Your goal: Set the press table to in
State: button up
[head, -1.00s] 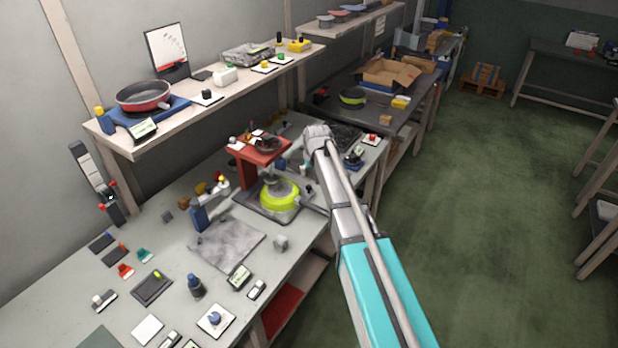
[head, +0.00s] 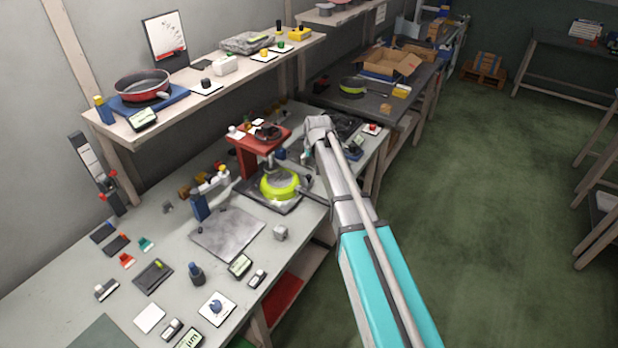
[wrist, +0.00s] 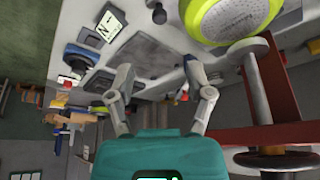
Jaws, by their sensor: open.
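The red press (head: 258,138) stands on the grey bench, and its red column (wrist: 271,90) shows at the right of the wrist view. Below its head, a yellow-green pan (head: 279,184) lies on the dark press table (head: 294,207); the pan (wrist: 226,17) also shows at the top of the wrist view. Whether the table is in or out is not clear. My gripper (wrist: 160,86) is open with nothing between its fingers, and it is apart from the pan and the column. In the head view it is mostly hidden beside the press, behind my wrist.
A shelf (head: 215,100) with a red pan (head: 142,86) runs above the bench.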

aim_at(309, 176)
jog(key=shift+b+x, duration=5.55)
jog(key=shift+x, duration=0.7)
grip_shut()
